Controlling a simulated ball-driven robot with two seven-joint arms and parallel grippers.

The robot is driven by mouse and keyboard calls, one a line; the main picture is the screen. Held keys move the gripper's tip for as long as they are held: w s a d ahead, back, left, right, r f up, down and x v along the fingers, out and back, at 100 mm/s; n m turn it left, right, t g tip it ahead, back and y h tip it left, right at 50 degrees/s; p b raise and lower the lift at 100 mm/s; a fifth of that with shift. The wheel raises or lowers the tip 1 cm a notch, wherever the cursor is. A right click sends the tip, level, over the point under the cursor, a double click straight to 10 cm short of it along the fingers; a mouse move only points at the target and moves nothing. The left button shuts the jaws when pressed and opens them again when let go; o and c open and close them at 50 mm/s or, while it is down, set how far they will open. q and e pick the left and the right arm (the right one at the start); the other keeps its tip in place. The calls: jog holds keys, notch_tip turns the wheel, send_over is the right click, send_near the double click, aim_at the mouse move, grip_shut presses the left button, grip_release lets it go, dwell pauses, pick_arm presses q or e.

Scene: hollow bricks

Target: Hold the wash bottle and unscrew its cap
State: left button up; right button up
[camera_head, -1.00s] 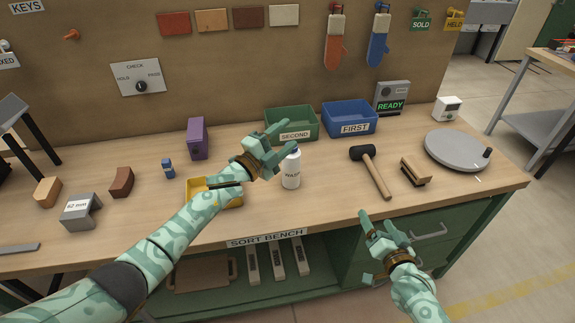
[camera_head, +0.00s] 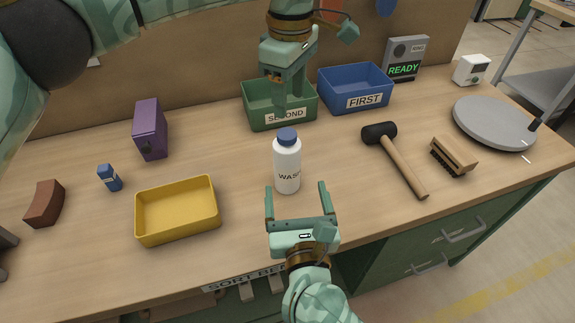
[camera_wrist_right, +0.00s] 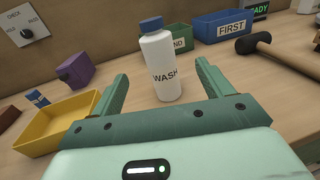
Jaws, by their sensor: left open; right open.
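The white wash bottle (camera_head: 287,168) stands upright on the bench, with its blue cap (camera_head: 287,137) on top. My right gripper (camera_head: 297,190) is open in front of the bottle, with its fingers pointing toward it and nothing between them. In the right wrist view the bottle (camera_wrist_right: 162,68) stands beyond and between the two open fingers, its cap (camera_wrist_right: 150,24) in view. My left gripper (camera_head: 288,95) is higher, over the bottle and in front of the green bin, fingers pointing down toward the cap. It looks empty and apart from the cap.
A yellow tray (camera_head: 140,222) lies left of the bottle. The green SECOND bin (camera_head: 262,118) and blue FIRST bin (camera_head: 350,103) stand behind. A mallet (camera_head: 400,165) and a brush (camera_head: 454,155) lie to the right. A purple box (camera_head: 151,130) stands back left.

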aim_at(286, 145)
pick_arm(q)
jog(key=shift+a, duration=0.3)
pick_arm(e)
jog(key=w, duration=0.4)
jog(key=w+a, duration=0.1)
jog(key=w, duration=0.4)
jog(key=w+a, duration=0.1)
jog(key=w, duration=0.3)
jog(key=shift+w, duration=0.4)
